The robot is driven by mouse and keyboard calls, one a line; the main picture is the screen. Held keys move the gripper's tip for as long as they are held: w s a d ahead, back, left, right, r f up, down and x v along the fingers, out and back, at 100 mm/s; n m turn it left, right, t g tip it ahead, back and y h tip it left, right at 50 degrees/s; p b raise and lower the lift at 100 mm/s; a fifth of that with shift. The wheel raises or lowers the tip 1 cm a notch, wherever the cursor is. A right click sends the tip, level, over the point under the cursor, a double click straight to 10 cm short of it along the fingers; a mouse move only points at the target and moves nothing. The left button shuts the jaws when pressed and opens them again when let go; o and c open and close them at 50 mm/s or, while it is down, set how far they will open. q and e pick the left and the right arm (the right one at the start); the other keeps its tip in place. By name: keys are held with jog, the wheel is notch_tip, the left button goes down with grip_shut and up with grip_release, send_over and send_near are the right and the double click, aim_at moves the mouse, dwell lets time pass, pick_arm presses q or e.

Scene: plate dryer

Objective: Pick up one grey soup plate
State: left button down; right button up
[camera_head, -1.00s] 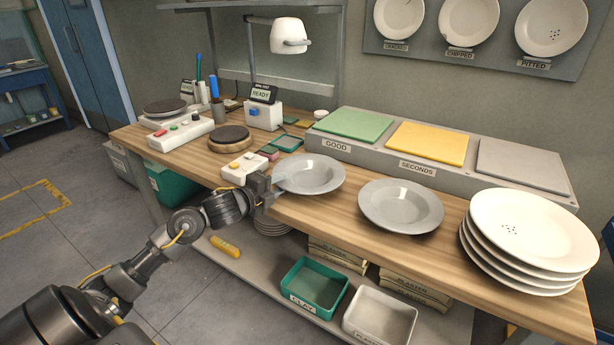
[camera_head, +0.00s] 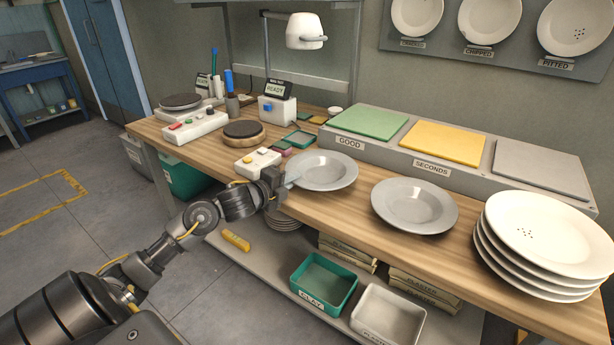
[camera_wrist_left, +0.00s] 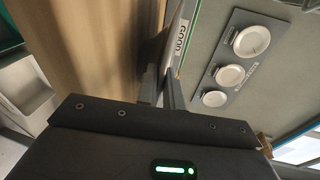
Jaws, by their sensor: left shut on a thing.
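Two grey soup plates are on the wooden workbench in the head view. The left grey soup plate (camera_head: 325,172) sits near the bench's front edge. The right grey soup plate (camera_head: 415,207) lies apart from it, between it and the white stack. My left gripper (camera_head: 287,181) is at the left rim of the left plate and shut on that rim. The plate looks level; I cannot tell whether it is clear of the bench. In the left wrist view the fingers (camera_wrist_left: 160,88) are close together, with the plate seen nearly edge-on. My right gripper is not in view.
White plates (camera_head: 545,240) are stacked at the right end. A raised grey stand holds green (camera_head: 368,122), yellow (camera_head: 442,142) and grey (camera_head: 540,170) pads behind the plates. A button box (camera_head: 257,162) stands close to my gripper. Bins sit on the shelf below.

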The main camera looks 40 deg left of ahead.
pick_arm(q)
jog(key=shift+r, duration=0.25)
jog(key=shift+r, duration=0.2)
jog(key=r, duration=0.3)
jog(key=shift+s+a+r, duration=0.2)
jog(key=shift+a, duration=0.1)
jog(key=s+a+r, duration=0.8)
jog(key=a+r, duration=0.1)
jog(key=a, duration=0.1)
jog(key=shift+s, duration=0.35)
jog(key=shift+s+a, duration=0.1)
